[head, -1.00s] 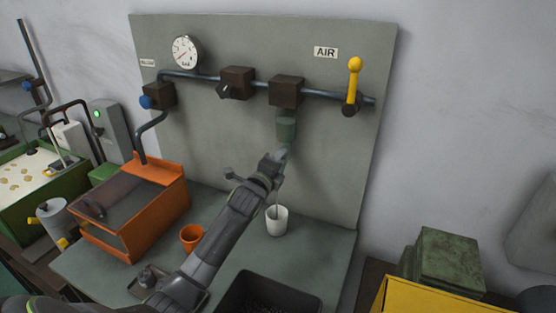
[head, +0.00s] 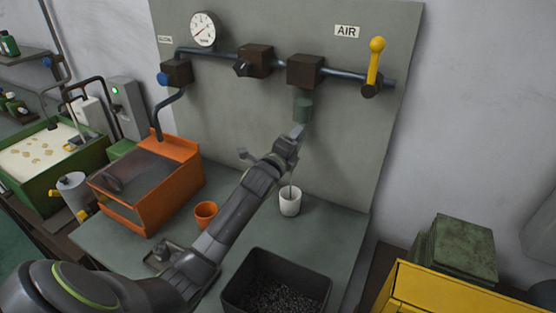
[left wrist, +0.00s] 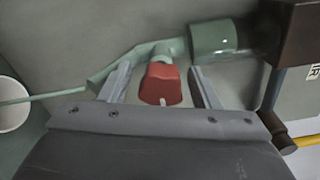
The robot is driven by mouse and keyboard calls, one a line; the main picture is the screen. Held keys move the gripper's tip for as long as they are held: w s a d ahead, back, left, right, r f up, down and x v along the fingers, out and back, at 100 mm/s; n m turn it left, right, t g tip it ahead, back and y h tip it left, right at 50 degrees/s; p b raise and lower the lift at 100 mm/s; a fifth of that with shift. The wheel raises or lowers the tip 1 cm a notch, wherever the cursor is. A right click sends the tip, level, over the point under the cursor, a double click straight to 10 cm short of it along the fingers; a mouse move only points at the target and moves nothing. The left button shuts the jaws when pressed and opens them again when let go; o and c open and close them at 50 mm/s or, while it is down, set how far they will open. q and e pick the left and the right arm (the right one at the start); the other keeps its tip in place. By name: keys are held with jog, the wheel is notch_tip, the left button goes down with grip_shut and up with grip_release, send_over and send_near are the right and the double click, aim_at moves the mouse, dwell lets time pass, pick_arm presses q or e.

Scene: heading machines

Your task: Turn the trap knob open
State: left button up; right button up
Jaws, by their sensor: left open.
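The trap knob (left wrist: 160,84) is a small red block with a short pale mark at its lower edge, seen in the left wrist view. It sits on a stem at the side of the green trap body (left wrist: 215,37). My left gripper (left wrist: 163,82) is open, with one finger on each side of the knob and visible gaps between. In the head view the trap (head: 303,107) hangs below a dark brown block on the pipe. My left gripper (head: 298,131) is just below it and hides the knob. My right gripper is not in view.
A thin drain tube leads from the trap to a white cup (head: 290,205) on the bench. An orange cup (head: 205,213), an orange machine (head: 150,190) and a black bin (head: 318,280) stand nearby. A yellow lever (head: 375,62) is at the right end of the pipe.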

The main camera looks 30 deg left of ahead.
pick_arm(q)
jog(key=s+d+b, duration=0.1)
jog(key=s+b, duration=0.2)
jog(key=s, duration=1.3)
jog(key=shift+s+b, duration=0.3)
jog(key=shift+s, duration=0.1)
jog(key=shift+f, duration=0.1)
